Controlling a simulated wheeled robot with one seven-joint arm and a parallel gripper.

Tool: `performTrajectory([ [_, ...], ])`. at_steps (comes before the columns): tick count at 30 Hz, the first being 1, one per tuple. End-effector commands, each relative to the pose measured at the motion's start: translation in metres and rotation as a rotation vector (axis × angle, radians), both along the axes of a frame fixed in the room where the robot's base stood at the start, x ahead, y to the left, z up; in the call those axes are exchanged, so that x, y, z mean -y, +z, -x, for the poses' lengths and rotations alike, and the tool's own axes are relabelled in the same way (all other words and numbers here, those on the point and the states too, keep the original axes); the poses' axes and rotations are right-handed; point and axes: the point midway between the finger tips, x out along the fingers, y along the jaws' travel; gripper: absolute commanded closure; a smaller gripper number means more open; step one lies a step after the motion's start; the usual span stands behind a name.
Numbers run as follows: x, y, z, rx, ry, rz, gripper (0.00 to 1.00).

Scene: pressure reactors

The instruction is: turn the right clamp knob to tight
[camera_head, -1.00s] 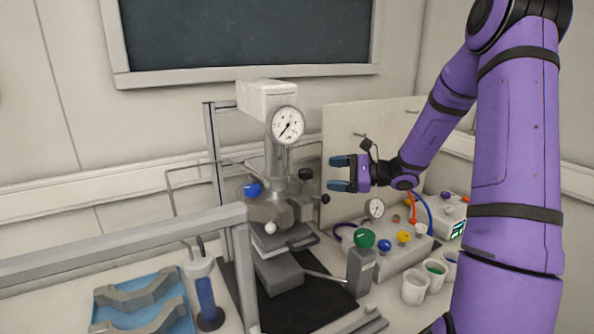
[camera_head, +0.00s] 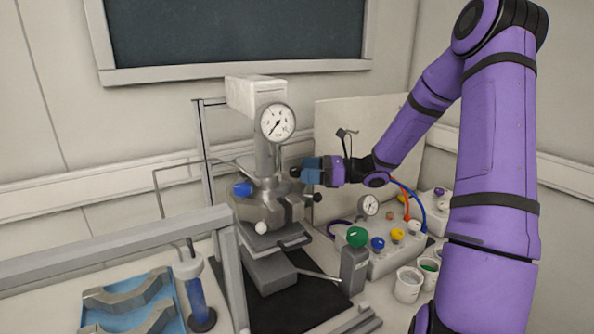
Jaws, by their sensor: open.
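The reactor (camera_head: 268,155) stands left of my arm, with a dial gauge (camera_head: 277,122) on its upper part. A dark knob (camera_head: 295,172) sits on the right of its clamp body (camera_head: 272,205). A black ball knob (camera_head: 317,197) sticks out lower on the right. No label shows which of them is the right clamp knob. My gripper (camera_head: 308,171), with blue fingers, is open. Its fingertips are close to the upper dark knob's right side and above the ball knob. I cannot tell whether they touch either. The fingers overlap in this view, hiding the gap.
A blue knob (camera_head: 242,189) and a white ball knob (camera_head: 261,228) are on the reactor's left and front. A control box (camera_head: 385,260) with coloured knobs and hoses stands below my gripper. Cups (camera_head: 408,284) are beside it. A grey rail (camera_head: 120,240) crosses the left.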

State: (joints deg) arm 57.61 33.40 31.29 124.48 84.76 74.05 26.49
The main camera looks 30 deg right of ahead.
Motion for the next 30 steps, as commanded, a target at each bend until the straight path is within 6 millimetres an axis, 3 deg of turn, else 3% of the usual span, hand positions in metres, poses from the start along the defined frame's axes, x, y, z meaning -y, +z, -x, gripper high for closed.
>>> performTrajectory([
  [7,-0.022,0.0,-0.015,-0.001,-0.001,-0.001,0.28],
  [18,-0.027,0.0,-0.018,-0.001,-0.001,-0.001,0.28],
  [25,-0.027,0.0,-0.018,0.0,-0.001,0.0,0.78],
  [30,-0.027,0.0,-0.017,0.0,-0.012,0.0,0.78],
])
